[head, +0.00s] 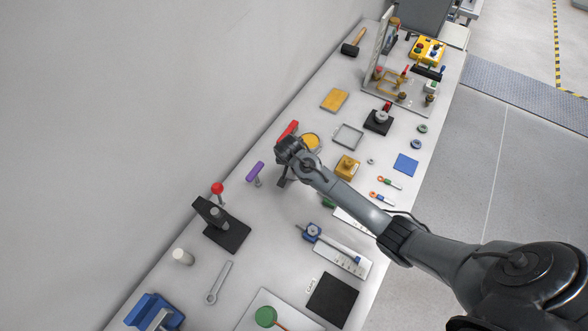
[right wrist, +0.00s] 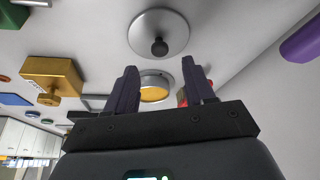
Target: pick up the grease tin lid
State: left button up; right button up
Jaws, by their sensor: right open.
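The grease tin lid (right wrist: 145,22), a round silver disc with a dark knob in its middle, lies on the bench in the right wrist view. In the head view it cannot be made out and seems hidden by my right arm. My right gripper (right wrist: 160,68) is open and empty. Its two dark fingers stand apart, and the lid appears beyond their tips, not between them. In the head view the right gripper (head: 283,181) is low over the bench. The open tin of yellow grease (head: 311,141) sits beside it and also shows between the fingers in the wrist view (right wrist: 154,94). My left gripper is not seen.
A purple-handled tool (head: 255,172) stands left of the gripper and a red object (head: 288,130) lies behind it. A yellow block with a knob (head: 347,167) and a grey tray (head: 348,136) are to the right. The wall borders the bench's left side.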

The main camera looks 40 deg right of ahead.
jog(key=x, duration=0.3)
jog(key=shift+s+a+f, duration=0.15)
jog(key=shift+a+f, duration=0.1)
jog(key=shift+f, duration=0.05)
jog(key=shift+w+d+f, duration=0.2)
jog(key=shift+f, duration=0.45)
grip_shut()
